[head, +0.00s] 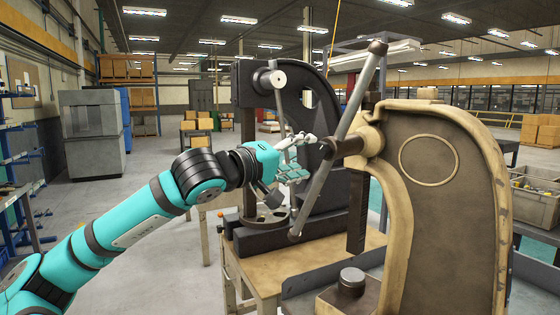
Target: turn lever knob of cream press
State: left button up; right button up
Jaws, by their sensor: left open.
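The lever has a dark upper knob (377,47) and a small lower knob (295,236). My left gripper (304,156) is open, its fingers pointing right towards the lever, left of the hub and between the two knobs. I cannot tell whether a finger touches the lever. Nothing shows between the fingers. My right gripper is not in view.
A grey bin (535,205) with parts is at the far right. A grey cabinet (92,135) stands at back left. Open floor lies left of the bench.

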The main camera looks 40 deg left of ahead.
pick_arm(q)
jog(key=s, duration=0.6)
jog(key=shift+a, duration=0.3)
jog(key=shift+d, duration=0.1)
dwell(0.3)
